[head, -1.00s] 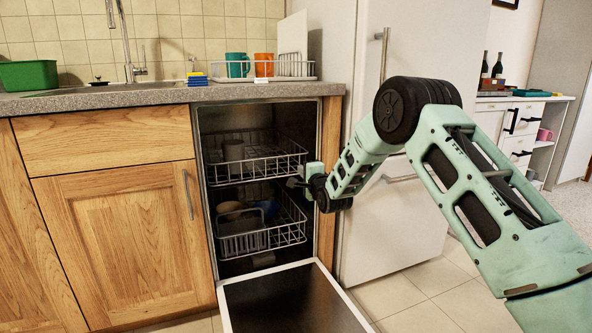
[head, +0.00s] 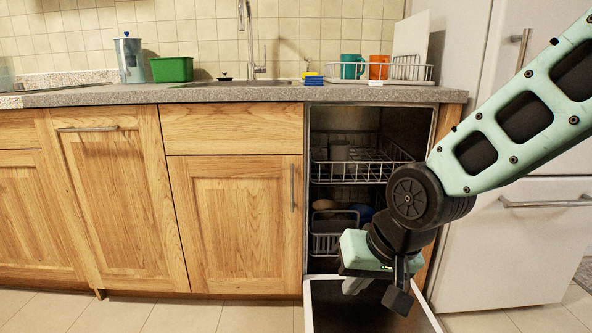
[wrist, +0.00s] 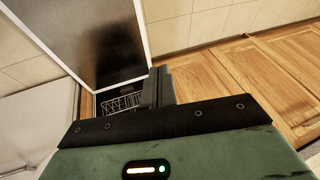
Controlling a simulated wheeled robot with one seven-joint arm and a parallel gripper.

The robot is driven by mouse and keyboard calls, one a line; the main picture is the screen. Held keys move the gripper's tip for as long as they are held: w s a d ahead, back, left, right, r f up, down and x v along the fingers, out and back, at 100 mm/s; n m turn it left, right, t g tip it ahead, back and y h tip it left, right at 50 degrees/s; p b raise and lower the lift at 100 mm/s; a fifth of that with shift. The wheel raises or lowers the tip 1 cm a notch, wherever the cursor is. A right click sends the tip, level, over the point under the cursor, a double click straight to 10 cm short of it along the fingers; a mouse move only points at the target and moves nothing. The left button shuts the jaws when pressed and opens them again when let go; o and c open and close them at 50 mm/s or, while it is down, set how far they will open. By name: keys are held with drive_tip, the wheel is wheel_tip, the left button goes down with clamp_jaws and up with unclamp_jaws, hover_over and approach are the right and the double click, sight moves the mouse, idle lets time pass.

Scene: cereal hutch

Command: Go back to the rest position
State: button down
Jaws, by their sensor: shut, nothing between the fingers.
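My gripper (head: 398,297) hangs in front of the open dishwasher, over its lowered door (head: 335,305), pointing downward. Its dark fingers are shut with nothing between them. In the wrist view, the dark fingers (wrist: 157,88) show above my green gripper body, with the door panel (wrist: 90,40) beyond them. No contact with the door is visible. My arm comes in from the right and covers part of the dishwasher's right side.
The upper rack (head: 360,172) holds a grey cup (head: 339,152). The lower rack (head: 327,243) holds dishes, partly hidden. A fridge (head: 500,255) stands at right. The counter (head: 200,93) carries a green tub (head: 172,69) and a dish rack (head: 410,72). Floor at left is clear.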

drive_tip(key=s+d+n+g+h+p, duration=0.1)
drive_tip(key=s+d+n+g, duration=0.15)
drive_tip(key=s, duration=0.65)
drive_tip(key=s+d+n+g+h, duration=0.1)
drive_tip(key=s+d+n+h, duration=0.2)
drive_tip(key=s, duration=0.6)
wheel_tip(320, 180, up, 37)
drive_tip(key=y+p, duration=0.1)
drive_tip(key=p, duration=3.6)
drive_tip(key=shift+w+a+r+n, duration=0.2)
drive_tip(key=shift+a+n, duration=0.15)
drive_tip(key=shift+n, duration=0.1)
